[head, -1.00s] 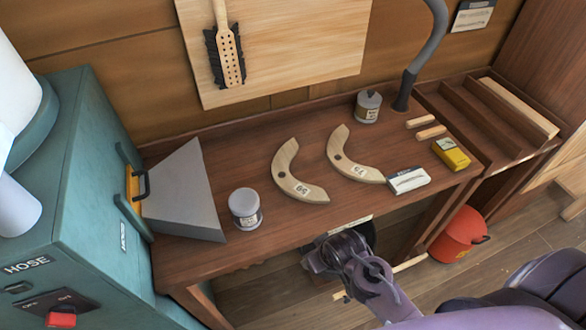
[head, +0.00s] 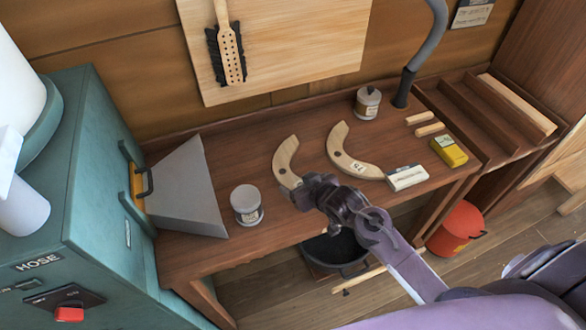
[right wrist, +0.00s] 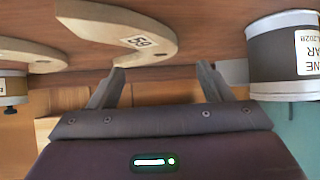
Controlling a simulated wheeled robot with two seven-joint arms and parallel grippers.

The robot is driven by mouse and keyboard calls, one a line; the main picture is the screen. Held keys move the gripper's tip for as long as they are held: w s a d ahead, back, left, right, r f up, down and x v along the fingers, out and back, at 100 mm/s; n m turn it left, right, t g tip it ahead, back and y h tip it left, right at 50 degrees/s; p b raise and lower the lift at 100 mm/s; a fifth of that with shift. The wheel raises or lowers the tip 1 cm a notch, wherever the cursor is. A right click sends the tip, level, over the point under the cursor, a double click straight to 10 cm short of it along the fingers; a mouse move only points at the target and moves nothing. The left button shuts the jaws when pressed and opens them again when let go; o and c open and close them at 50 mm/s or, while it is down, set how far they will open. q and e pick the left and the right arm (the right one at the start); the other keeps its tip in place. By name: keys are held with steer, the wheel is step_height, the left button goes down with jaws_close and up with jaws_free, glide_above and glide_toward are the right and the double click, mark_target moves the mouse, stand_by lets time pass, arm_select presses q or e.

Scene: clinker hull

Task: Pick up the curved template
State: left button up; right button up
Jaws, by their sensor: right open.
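Two pale wooden curved templates lie flat on the workbench (head: 235,180). The left template (head: 284,160) is partly hidden in the head view by my right gripper (head: 300,197). The right template (head: 345,155) lies apart from it, with a number label at its lower end. My right gripper is open and empty at the near end of the left template, over the front of the bench. The right wrist view is upside down. There the left template (right wrist: 95,22) with its number label lies beyond the two spread fingers (right wrist: 161,75), not between them. My left gripper is out of view.
A grey-lidded tin (head: 246,204) stands left of the left template, beside a grey metal hood (head: 185,190). A second tin (head: 367,103), a white box (head: 407,178) and a yellow box (head: 450,152) stand right. A black pan (head: 335,250) is below the bench.

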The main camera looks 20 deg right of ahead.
mark_target(280, 171)
steer(key=x, duration=0.2)
steer(key=shift+w, duration=0.4)
steer(key=p+x, duration=0.2)
steer(key=x, duration=0.2)
steer(key=shift+w+a, duration=0.15)
steer(key=shift+w, duration=0.15)
steer(key=shift+w+a+f, duration=0.1)
steer(key=shift+w+f, duration=0.1)
steer(key=shift+w, duration=0.05)
steer(key=shift+r, duration=0.1)
steer(key=c, duration=1.2)
